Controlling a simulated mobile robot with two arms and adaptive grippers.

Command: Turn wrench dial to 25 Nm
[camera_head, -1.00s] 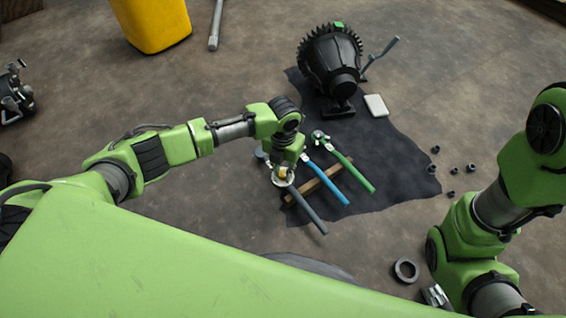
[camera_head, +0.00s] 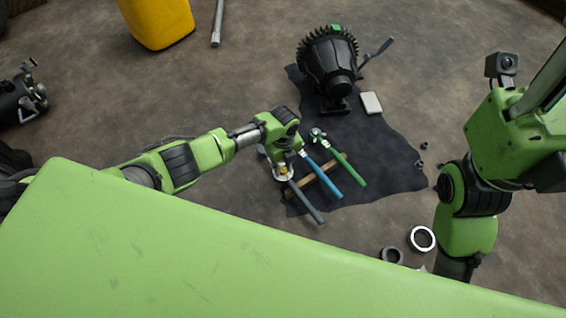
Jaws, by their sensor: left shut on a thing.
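Three wrenches lie side by side across a wooden strip (camera_head: 325,183) on a dark mat: one with a grey handle (camera_head: 308,205), one with a blue handle (camera_head: 325,184), one with a green handle (camera_head: 350,174). My left gripper (camera_head: 283,172) reaches down to the head end of the grey-handled wrench and is shut on it. The gripper partly covers that head. No dial marking is legible from here. My right arm is at the right edge; its gripper is hidden behind my green body.
A black geared housing (camera_head: 328,65) stands at the mat's back edge, with a small pale block (camera_head: 371,103) beside it. A light ring (camera_head: 422,238) and a dark ring (camera_head: 392,255) lie near my right arm. A yellow container (camera_head: 157,22) stands back left. Bare floor surrounds the mat.

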